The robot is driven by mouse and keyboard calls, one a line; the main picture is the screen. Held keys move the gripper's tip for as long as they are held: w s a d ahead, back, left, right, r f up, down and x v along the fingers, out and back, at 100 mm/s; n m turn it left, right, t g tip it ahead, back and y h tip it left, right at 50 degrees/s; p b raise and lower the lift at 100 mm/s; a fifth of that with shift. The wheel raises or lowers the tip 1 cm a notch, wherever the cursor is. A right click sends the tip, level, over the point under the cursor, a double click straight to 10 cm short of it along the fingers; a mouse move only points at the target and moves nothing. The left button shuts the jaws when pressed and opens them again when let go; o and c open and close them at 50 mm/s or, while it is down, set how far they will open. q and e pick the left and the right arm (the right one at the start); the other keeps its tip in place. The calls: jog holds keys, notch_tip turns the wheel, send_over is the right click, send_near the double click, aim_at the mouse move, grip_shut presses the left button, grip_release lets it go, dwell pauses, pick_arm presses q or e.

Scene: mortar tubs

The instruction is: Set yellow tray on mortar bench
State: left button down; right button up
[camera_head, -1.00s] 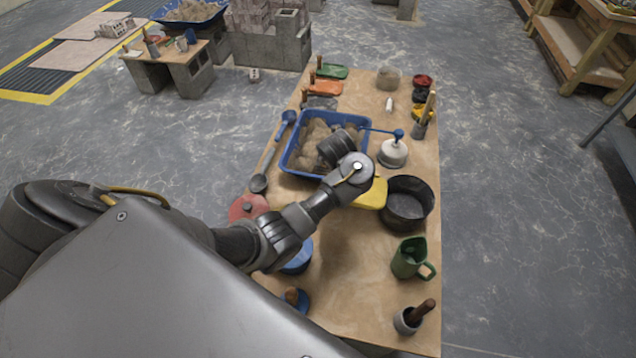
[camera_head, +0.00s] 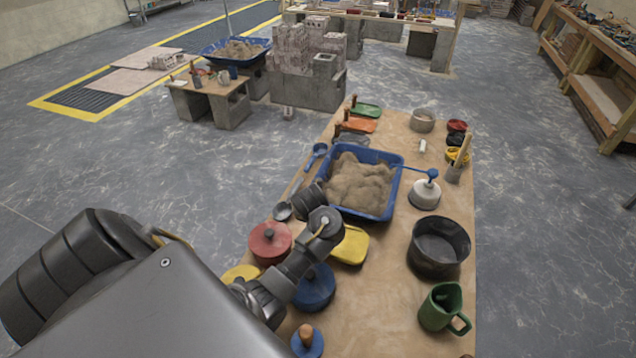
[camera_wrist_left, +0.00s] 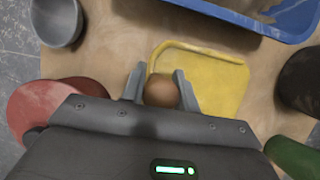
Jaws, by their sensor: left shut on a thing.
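The yellow tray (camera_head: 350,245) is a shallow, rounded tray beside my left wrist, between the blue tub and a blue round lid. In the left wrist view the yellow tray (camera_wrist_left: 212,78) extends right from the fingers. My left gripper (camera_wrist_left: 161,88) is shut around a brown round knob (camera_wrist_left: 161,91), which looks like the tray's handle. The head view hides the fingertips behind my wrist. The tray is over the wooden-topped bench (camera_head: 385,315); I cannot tell if it touches the top. My right gripper is out of view.
A blue tub (camera_head: 397,192) of sand, a black bucket (camera_head: 438,250), a green jug (camera_head: 440,308), a red lid (camera_head: 269,240) and a blue lid (camera_head: 314,290) crowd the bench. Its front middle is clear. A smaller block-legged bench (camera_head: 212,86) stands back left.

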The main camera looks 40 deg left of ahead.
pick_arm(q)
jog(key=f+b, duration=0.3)
jog(key=shift+s+a+f, duration=0.3)
jog(key=shift+s+a, duration=0.05)
jog(key=shift+s, duration=0.05)
jog(key=shift+f, duration=0.2)
jog(key=shift+w, duration=0.1)
jog(key=c, duration=1.1)
grip_release()
jog(key=shift+o, duration=0.2)
jog(key=shift+r, duration=0.1)
